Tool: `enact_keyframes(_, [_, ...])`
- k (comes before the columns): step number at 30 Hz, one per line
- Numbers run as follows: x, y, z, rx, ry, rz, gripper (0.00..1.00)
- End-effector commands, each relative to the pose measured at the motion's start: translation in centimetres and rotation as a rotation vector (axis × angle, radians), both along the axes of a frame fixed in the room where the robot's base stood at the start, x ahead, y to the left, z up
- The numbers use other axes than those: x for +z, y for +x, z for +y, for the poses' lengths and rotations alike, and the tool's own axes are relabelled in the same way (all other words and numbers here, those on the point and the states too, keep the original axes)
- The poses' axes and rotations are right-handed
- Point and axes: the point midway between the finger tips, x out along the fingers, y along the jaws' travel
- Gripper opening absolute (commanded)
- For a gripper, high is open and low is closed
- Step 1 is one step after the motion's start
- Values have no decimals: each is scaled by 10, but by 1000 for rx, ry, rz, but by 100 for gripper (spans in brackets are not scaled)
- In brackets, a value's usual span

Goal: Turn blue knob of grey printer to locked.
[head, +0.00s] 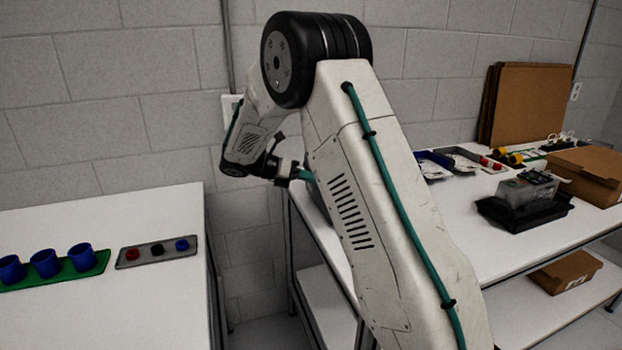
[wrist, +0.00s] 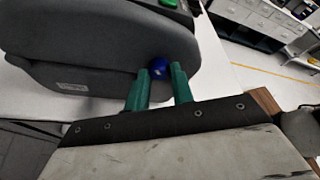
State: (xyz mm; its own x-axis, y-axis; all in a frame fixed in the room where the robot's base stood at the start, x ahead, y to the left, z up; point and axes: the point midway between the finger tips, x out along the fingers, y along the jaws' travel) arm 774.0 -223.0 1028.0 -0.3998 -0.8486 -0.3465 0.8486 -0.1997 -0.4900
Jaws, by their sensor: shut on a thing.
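The grey printer (wrist: 85,45) fills the upper left of the wrist view, a dark grey rounded body on a white table. Its blue knob (wrist: 159,68) is on the printer's side, near its right end. My gripper (wrist: 164,72) has its two green fingers on either side of the knob, shut on it. The fingers cover parts of the knob's sides, and I cannot read its locked or unlocked marking. In the head view my gripper (head: 303,175) is at the left end of the right table; my arm hides most of the printer there.
A white table (head: 100,225) at left bears blue cups (head: 45,263) on a green tray and a strip of buttons (head: 156,252). The right table (head: 475,245) bears a black tray with a clear box (head: 525,205) and a cardboard box (head: 588,172). A gap separates the tables.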

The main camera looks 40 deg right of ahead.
Motion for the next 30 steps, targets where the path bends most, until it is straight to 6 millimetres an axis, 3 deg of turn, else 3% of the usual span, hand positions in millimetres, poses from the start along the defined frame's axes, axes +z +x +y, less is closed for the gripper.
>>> enact_keyframes(18, [-4, 5, -1, 2, 159, 556, 1])
enact_keyframes(30, [-6, 6, -1, 4, 230, 803, 1])
